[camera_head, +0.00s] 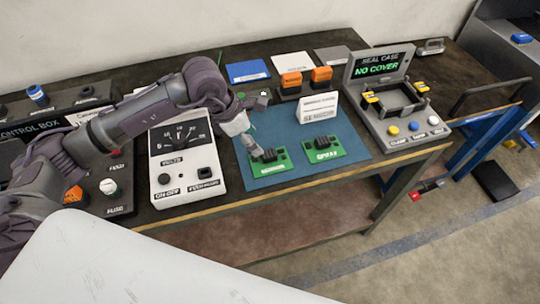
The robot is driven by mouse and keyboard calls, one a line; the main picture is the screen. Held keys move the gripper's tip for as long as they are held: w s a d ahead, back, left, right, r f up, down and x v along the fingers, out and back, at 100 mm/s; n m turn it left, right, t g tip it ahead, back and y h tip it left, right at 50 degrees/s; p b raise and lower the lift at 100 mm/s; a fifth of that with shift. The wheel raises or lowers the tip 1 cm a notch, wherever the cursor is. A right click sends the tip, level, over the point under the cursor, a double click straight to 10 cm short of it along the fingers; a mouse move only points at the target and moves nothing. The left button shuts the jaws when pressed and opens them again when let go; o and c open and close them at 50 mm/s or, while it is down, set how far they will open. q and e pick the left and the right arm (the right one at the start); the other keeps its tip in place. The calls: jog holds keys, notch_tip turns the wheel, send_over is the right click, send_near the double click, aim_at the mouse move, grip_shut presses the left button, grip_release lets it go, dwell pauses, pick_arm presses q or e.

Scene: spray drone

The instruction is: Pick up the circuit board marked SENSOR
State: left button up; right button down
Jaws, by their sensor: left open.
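Two green circuit boards lie on a blue mat (300,128) on the table. The left board (273,168) has a white label too small to read. The right board (323,152) has a label that seems to read SPRAY. My left gripper (257,151) is open and points down at the upper left part of the left board, partly covering it. I cannot tell whether the fingers touch the board. My right gripper is not in view.
A white meter box (185,172) stands left of the mat, under my left arm. A white sign (317,108) stands at the mat's back. Orange-topped parts (291,80) are behind it. A SEAL CASE station (397,110) showing NO COVER is at the right.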

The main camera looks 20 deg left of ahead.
aim_at(266, 154)
pick_arm(q)
jog(key=x, duration=0.3)
jog(key=shift+w+d+f, duration=0.15)
jog(key=shift+w+f, duration=0.05)
jog(key=shift+w+d+f+p, duration=0.15)
jog(key=shift+f+p, duration=0.3)
jog(key=shift+p, duration=0.15)
jog(key=x, duration=0.1)
jog(key=p+x, duration=0.1)
jog(key=x, duration=0.1)
jog(key=shift+w+f, duration=0.4)
jog(key=shift+f, duration=0.25)
grip_shut()
